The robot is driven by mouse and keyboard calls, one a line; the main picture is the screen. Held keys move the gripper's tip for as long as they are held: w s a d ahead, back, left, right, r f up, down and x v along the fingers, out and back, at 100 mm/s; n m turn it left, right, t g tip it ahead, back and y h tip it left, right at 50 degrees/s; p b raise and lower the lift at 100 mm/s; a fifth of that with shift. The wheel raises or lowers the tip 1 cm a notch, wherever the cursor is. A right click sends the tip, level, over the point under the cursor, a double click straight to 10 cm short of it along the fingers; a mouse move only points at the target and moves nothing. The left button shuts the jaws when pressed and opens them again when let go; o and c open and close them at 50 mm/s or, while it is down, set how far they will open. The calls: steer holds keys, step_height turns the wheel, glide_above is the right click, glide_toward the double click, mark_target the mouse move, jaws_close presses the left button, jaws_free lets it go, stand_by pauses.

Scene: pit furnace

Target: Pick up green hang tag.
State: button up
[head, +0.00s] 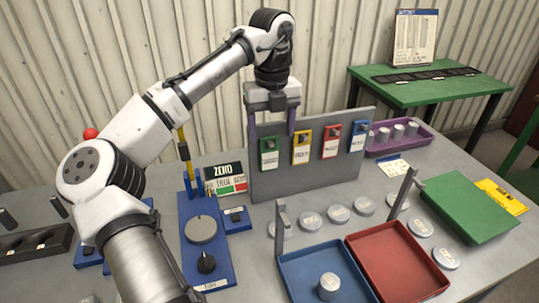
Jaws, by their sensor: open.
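The green hang tag (269,161) hangs at the left end of a grey upright board (338,173) on the table, beside a yellow, a red and a blue tag. It has a white label on its lower half and a dark piece at its top. My gripper (272,128) is open, its two purple fingers pointing down around the board's upper left part. The right finger shows just above and right of the green tag. The left finger is near the board's left edge. I cannot tell whether either finger touches the board or tag.
A yellow tag (302,148), a red tag (331,142) and a blue tag (359,136) hang to the right. A ZERO sign (225,178) stands close left of the board. A blue tray (297,272) and a red tray (402,258) lie in front, with grey discs between.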

mark_target(271, 141)
steer(key=shift+w+a+f+p, duration=0.1)
steer(key=shift+f+p, duration=0.25)
steer(key=shift+f, duration=1)
steer(key=shift+a+f+p, duration=0.1)
steer(key=shift+f+p, duration=0.25)
steer(key=shift+f, duration=0.95)
steer(key=c, duration=1)
steer(key=shift+c, duration=0.2)
steer(key=shift+r, duration=0.15)
steer(key=shift+r+b, duration=0.2)
steer(key=shift+b, duration=0.1)
steer(key=shift+d+r, duration=0.1)
steer(key=shift+r, duration=0.1)
steer(key=s+d+b, duration=0.2)
steer(key=s+b, duration=0.1)
steer(key=s, duration=0.5)
step_height(271, 141, up, 14)
steer(key=p, duration=0.1)
steer(key=shift+w+d, duration=0.15)
steer(key=shift+w, duration=0.05)
